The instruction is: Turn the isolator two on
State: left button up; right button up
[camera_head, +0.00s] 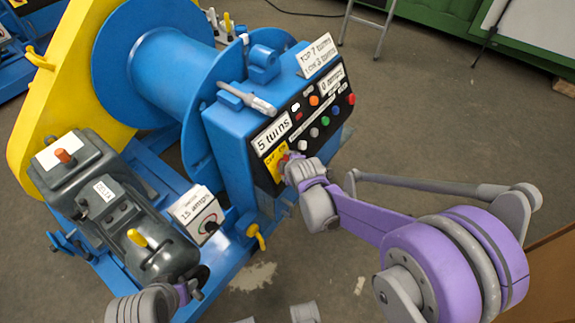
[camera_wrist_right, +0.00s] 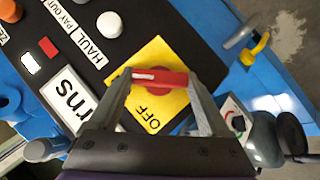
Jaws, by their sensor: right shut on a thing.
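A red rotary handle (camera_wrist_right: 160,77) sits on a yellow plate (camera_wrist_right: 152,110) lettered OFF in the right wrist view. The handle lies crosswise between the fingers of my right gripper (camera_wrist_right: 160,82), which is shut on it. In the head view my right gripper (camera_head: 288,162) reaches the lower left of the black control panel (camera_head: 310,112) and covers most of the yellow plate (camera_head: 270,158). No number for the isolator is readable. My left gripper (camera_head: 188,291) is at the bottom left, beside the dark motor; its jaw opening is unclear.
The panel carries buttons and a "5 turns" label (camera_head: 272,134) on a blue winch box.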

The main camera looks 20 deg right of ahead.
jog(key=o, duration=1.2)
pick_arm(q)
notch_tip(320, 180, up, 3)
jog(key=shift+f+p, duration=0.1)
jog(key=shift+p, duration=1.15)
pick_arm(e)
jog(key=v, duration=1)
jog(key=shift+s+r, duration=0.3)
pick_arm(q)
notch_tip(320, 180, up, 13)
jog(key=w+p, duration=0.2)
jog(key=p, duration=0.9)
jog(key=shift+f+t, duration=0.15)
jog(key=shift+t, duration=0.15)
pick_arm(e)
jog(key=s+d+r+m+g, duration=0.1)
jog(key=s+r+m, duration=0.3)
jog(key=s, duration=0.2)
jog(key=s+d+r+m+g, duration=0.1)
jog(key=s+r+m, duration=0.3)
jog(key=s, duration=0.3)
jog(key=s+d+r+m+g, duration=0.1)
jog(key=s+r+m, duration=0.3)
jog(key=s+m, duration=0.1)
jog(key=shift+s+m, duration=0.3)
jog(key=shift+s, duration=0.5)
